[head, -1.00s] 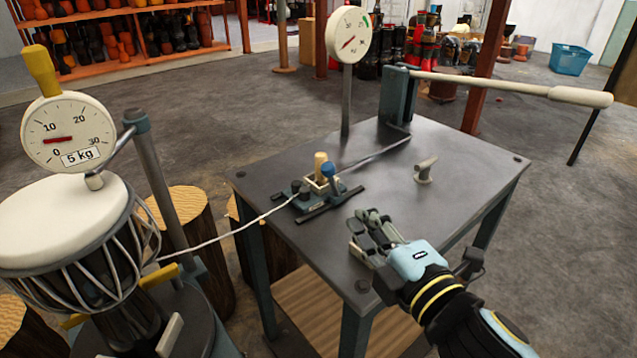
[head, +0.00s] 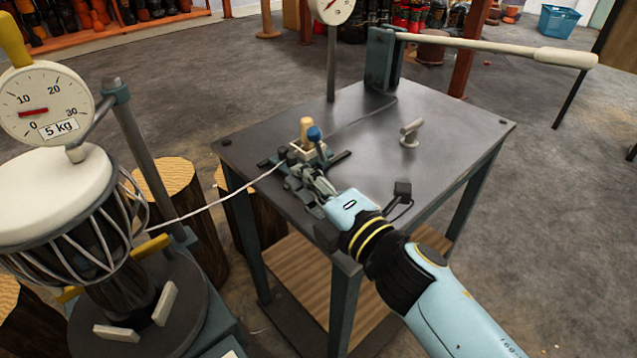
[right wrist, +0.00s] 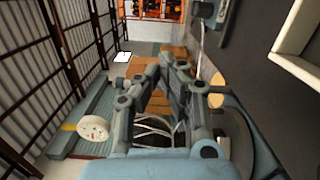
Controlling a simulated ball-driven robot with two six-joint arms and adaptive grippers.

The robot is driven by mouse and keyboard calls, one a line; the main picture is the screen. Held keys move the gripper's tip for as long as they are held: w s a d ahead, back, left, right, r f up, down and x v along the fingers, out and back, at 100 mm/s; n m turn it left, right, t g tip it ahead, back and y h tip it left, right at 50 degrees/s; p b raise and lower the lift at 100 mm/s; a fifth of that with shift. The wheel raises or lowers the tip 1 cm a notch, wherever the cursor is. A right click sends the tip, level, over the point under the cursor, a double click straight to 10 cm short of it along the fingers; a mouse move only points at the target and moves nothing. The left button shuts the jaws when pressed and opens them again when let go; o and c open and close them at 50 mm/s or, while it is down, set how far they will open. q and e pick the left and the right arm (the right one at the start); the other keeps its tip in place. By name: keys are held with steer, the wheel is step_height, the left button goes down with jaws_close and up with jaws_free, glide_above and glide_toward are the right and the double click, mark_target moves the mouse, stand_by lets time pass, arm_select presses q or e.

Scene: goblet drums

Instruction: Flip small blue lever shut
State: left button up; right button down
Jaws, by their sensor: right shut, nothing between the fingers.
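The small blue lever (head: 314,134) has a round blue knob and stands upright on a small dark clamp (head: 340,157) on the metal table, beside a wooden peg (head: 306,126). My right gripper (head: 298,180) is shut and empty, just in front of the clamp on the near side of the lever. Its fingers cover part of the clamp, and I cannot tell whether they touch it. The closed fingers also show in the right wrist view (right wrist: 160,75). My left gripper is not in view.
A white rope (head: 215,207) runs from the clamp to a drum (head: 50,190) with a 5 kg dial (head: 45,105) at the left. The table's right half (head: 450,125) is mostly clear.

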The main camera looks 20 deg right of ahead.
mark_target(318, 147)
steer(key=x, duration=0.4)
steer(key=w+d, duration=0.2)
steer(key=shift+d+r, duration=0.15)
steer(key=shift+d, duration=0.15)
steer(key=shift+w+d, duration=0.3)
steer(key=shift+d, duration=0.1)
steer(key=shift+r, duration=0.1)
steer(key=shift+d+r+m+p, duration=0.2)
steer(key=shift+d+m+p, duration=0.1)
steer(key=shift+p, duration=0.3)
